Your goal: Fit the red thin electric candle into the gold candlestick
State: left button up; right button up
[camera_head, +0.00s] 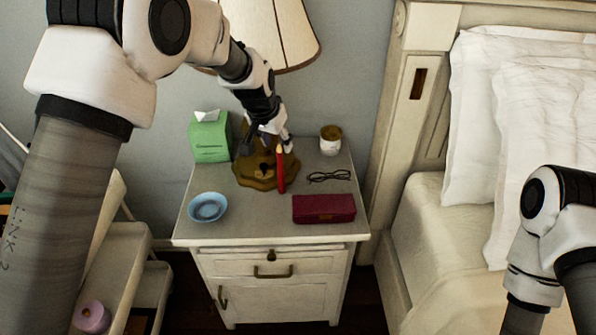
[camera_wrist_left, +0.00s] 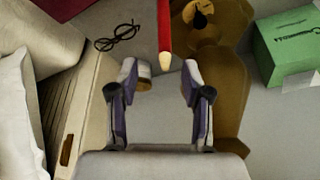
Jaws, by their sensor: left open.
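The red thin candle (camera_head: 281,172) stands upright on the nightstand, at the front right of the gold-brown base under the lamp. Its pale tip points up. A small gold piece with a dark centre, which looks like the candlestick (camera_head: 264,169), is just left of the candle; it also shows in the left wrist view (camera_wrist_left: 203,15). My left gripper (camera_head: 269,143) is open and empty above and behind the candle. In the left wrist view the candle (camera_wrist_left: 165,28) points its tip toward the gap between the open fingers (camera_wrist_left: 164,78). My right gripper is out of view.
The nightstand (camera_head: 240,228) also holds a green tissue box (camera_head: 210,142), a blue bowl (camera_head: 207,208), a dark red case (camera_head: 323,209), glasses (camera_head: 329,176) and a white cup (camera_head: 331,142). The lamp shade (camera_head: 275,35) hangs close to my left arm. The bed is at right.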

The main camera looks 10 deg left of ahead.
aim_at(282, 163)
pick_arm(q)
jog(key=x, duration=1.1)
jog(key=shift+s+a+p, duration=0.15)
jog(key=shift+a+p, duration=0.15)
jog(key=shift+a, duration=0.05)
jog(key=shift+r, duration=0.1)
grip_shut()
